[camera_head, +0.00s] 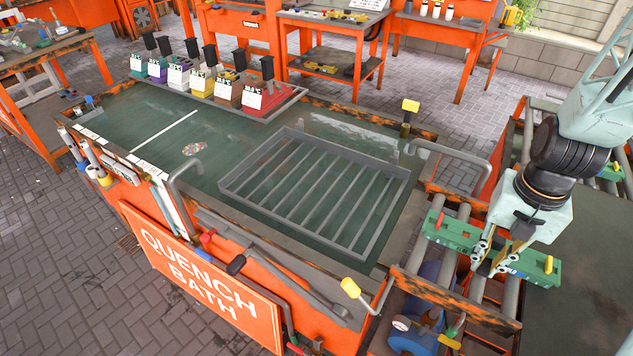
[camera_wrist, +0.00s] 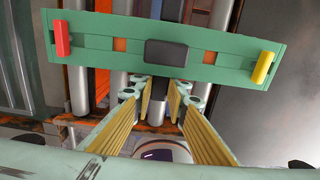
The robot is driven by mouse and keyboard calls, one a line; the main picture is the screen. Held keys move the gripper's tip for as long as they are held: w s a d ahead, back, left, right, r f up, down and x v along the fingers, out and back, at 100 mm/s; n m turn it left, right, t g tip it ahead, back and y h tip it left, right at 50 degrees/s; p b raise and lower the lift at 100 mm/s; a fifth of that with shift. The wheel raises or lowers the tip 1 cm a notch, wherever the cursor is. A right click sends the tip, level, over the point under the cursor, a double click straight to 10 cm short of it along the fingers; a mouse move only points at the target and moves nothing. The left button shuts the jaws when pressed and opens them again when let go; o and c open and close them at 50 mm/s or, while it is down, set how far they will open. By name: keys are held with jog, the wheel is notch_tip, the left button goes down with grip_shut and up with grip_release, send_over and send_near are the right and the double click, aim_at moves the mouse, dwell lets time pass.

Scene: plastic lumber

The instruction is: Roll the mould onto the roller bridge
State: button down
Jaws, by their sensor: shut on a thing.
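The mould (camera_head: 453,232) is a long green bar with a red peg at one end and a yellow peg at the other. It lies across grey metal rollers (camera_head: 509,296) to the right of the quench bath. In the wrist view the mould (camera_wrist: 110,48) spans the upper picture, with a dark block at its middle. My gripper (camera_head: 488,262) reaches down at the middle of the mould and is shut on it. In the wrist view my gripper (camera_wrist: 163,92) shows its yellow-padded fingers pointing towards the dark block; the exact contact is hard to see.
The quench bath (camera_head: 215,205) with a grey rack (camera_head: 232,188) stands to the left. A yellow-tipped lever (camera_head: 351,288) and a bent rail (camera_head: 455,152) stand near the rollers. Another green piece (camera_head: 608,171) lies at the far right. A dark flat surface (camera_head: 590,300) is at right.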

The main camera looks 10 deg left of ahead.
jog(key=shift+s+d+f, duration=0.1)
jog(key=shift+s+d, duration=0.1)
jog(key=c, duration=2.5)
grip_release()
jog(key=shift+o, duration=0.4)
jog(key=o, duration=0.3)
jog(key=shift+o, duration=0.2)
jog(key=shift+w, duration=0.1)
jog(key=shift+r+p, duration=2.35)
jog(key=shift+r, duration=1.25)
